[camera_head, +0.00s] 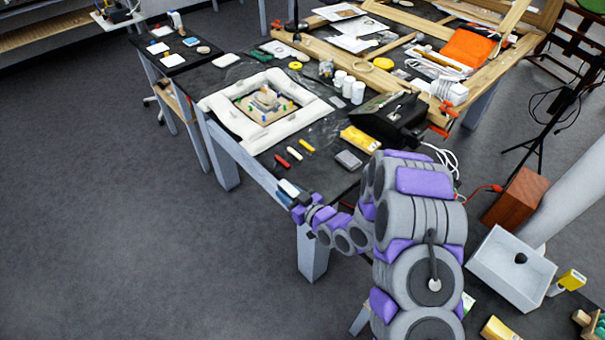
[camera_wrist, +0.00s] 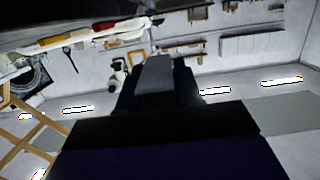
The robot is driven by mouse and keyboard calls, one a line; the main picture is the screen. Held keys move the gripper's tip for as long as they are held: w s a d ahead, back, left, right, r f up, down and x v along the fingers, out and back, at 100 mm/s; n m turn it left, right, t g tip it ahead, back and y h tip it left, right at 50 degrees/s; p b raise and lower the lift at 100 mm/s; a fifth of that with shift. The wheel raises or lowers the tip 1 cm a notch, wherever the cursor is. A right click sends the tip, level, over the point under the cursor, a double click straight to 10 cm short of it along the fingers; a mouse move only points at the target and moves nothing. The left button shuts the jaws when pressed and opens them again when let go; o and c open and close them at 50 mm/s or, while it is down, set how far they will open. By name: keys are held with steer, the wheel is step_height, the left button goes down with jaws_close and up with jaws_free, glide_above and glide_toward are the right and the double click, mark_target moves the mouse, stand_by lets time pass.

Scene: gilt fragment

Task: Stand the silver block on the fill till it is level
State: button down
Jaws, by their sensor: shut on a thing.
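My gripper (camera_head: 294,196) is at the table's front edge, left of my arm. It is shut on a light grey block that looks like the silver block (camera_head: 289,187). In the wrist view a grey block (camera_wrist: 155,75) shows between dark finger parts. The gilt fragment (camera_head: 264,101) lies inside a square of white padding (camera_head: 235,121), up and left of my gripper and apart from it. Small coloured pieces stand around the fragment. The fill is too small to make out on it. How the block's underside sits is hidden.
Red, white and yellow sticks (camera_head: 307,145) lie between my gripper and the padding. A grey block-like thing (camera_head: 348,160), a yellow box (camera_head: 360,140) and a black case (camera_head: 392,118) stand to the right. White jars (camera_head: 357,92) and wooden frames (camera_head: 330,62) fill the back.

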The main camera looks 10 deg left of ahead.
steer(key=shift+s+a, duration=0.15)
steer(key=shift+s, duration=0.05)
steer(key=w+d+r+m+t+h, duration=0.2)
steer(key=d+r+m+h, duration=0.1)
steer(key=d, duration=0.6)
steer(key=w+d+r+m+t+h, duration=0.2)
steer(key=w+d+r+m+h, duration=0.1)
steer(key=d, duration=0.7)
steer(key=w+d+r+m+t+h, duration=0.2)
steer(key=w+d+r+m+h, duration=0.1)
steer(key=d+r+h, duration=0.3)
steer(key=d+r+m, duration=0.1)
steer(key=d+r, duration=0.1)
steer(key=d, duration=0.2)
steer(key=shift+w+d+r+h, duration=0.15)
steer(key=shift+w+r+h, duration=0.1)
steer(key=shift+h, duration=0.15)
